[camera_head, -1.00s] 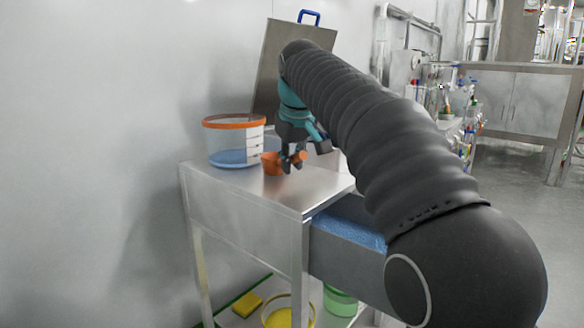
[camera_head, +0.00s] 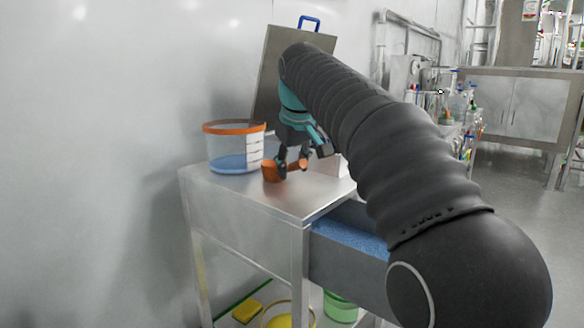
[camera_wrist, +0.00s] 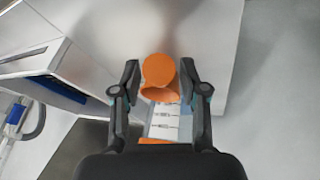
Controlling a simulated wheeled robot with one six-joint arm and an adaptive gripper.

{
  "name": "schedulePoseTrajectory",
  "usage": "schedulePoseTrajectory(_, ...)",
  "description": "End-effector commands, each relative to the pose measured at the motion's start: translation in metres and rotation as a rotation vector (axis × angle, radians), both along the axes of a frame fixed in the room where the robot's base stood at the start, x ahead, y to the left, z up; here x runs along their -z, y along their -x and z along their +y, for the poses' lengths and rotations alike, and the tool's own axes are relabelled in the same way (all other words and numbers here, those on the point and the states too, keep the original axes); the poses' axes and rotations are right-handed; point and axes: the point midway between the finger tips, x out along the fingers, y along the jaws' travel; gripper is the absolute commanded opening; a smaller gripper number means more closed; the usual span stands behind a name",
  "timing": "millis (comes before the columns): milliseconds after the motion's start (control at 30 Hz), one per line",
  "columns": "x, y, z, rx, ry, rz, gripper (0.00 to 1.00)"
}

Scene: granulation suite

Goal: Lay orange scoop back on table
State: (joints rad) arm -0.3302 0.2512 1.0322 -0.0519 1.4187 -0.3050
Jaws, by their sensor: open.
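In the wrist view the scoop (camera_wrist: 159,74) lies between the two spread fingertips of my gripper (camera_wrist: 160,75), with small gaps on both sides. The scoop's round end and open mouth show; part of its handle is hidden below.
A clear tub with an orange rim (camera_head: 235,126) and blue contents stands behind left on the table. A metal panel with a blue handle (camera_head: 268,80) leans at the back. Under the table are a yellow bowl (camera_head: 287,318) and a green container (camera_head: 341,306).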

Motion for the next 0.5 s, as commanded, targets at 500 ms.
schedulePoseTrajectory(500, -0.088, 0.039, -0.008, 0.0, 0.0, -0.002, 0.44)
